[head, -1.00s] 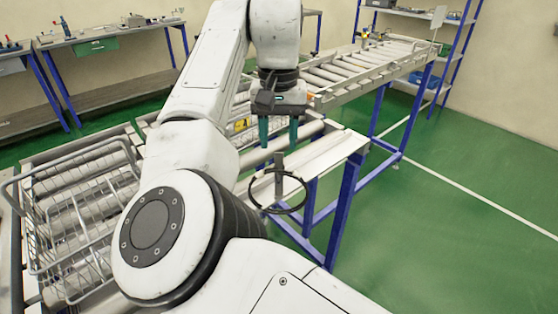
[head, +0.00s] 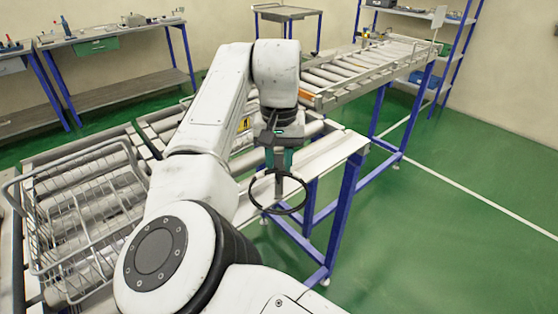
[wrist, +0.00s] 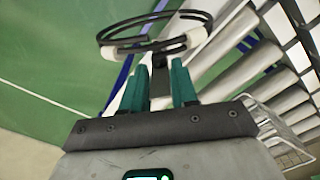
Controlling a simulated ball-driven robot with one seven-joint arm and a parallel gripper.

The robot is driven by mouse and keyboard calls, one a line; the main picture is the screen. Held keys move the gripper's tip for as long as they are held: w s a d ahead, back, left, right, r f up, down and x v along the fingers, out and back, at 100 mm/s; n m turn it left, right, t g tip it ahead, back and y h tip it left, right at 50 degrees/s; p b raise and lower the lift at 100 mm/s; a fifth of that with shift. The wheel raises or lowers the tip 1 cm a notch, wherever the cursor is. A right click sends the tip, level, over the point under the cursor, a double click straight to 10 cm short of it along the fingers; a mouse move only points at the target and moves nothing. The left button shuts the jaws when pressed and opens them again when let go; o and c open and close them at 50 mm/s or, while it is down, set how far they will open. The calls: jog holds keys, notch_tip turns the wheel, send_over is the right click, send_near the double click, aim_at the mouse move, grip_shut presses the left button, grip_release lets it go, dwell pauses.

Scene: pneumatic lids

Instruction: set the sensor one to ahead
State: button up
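A thin black ring (head: 251,192) with an upright grey post (head: 279,184) stands at the near end of the conveyor. No label shows on it, so I cannot tell whether it is sensor one. In the wrist view the ring (wrist: 103,38) lies beyond the fingertips, and the dark post (wrist: 160,88) runs between the fingers. My gripper (head: 279,166) points down over the ring, with one green finger on each side of the post. The fingers look closed on it. The wrist view also shows my gripper (wrist: 160,68) close around the post.
A roller conveyor (head: 385,52) on blue legs runs to the back right. A wire basket (head: 85,215) stands on rollers at the left. Workbenches (head: 105,92) line the left wall, and a shelf rack (head: 455,50) stands back right. Green floor (head: 470,240) is open at the right.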

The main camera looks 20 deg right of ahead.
grip_shut()
jog(key=shift+r+n+p, duration=0.15)
jog(key=shift+n+p, duration=0.15)
jog(key=shift+p, duration=0.2)
jog(key=shift+r+n+p, duration=0.1)
jog(key=shift+n+p, duration=0.4)
jog(key=shift+p, duration=0.45)
jog(key=n+p, duration=0.2)
jog(key=p, duration=0.1)
jog(key=shift+r, duration=0.1)
jog(key=n+p, duration=0.3)
jog(key=p, duration=0.1)
jog(key=shift+f+n+p, duration=0.25)
jog(key=shift+n+p, duration=0.65)
jog(key=shift+p, duration=0.3)
jog(key=shift+f, duration=0.1)
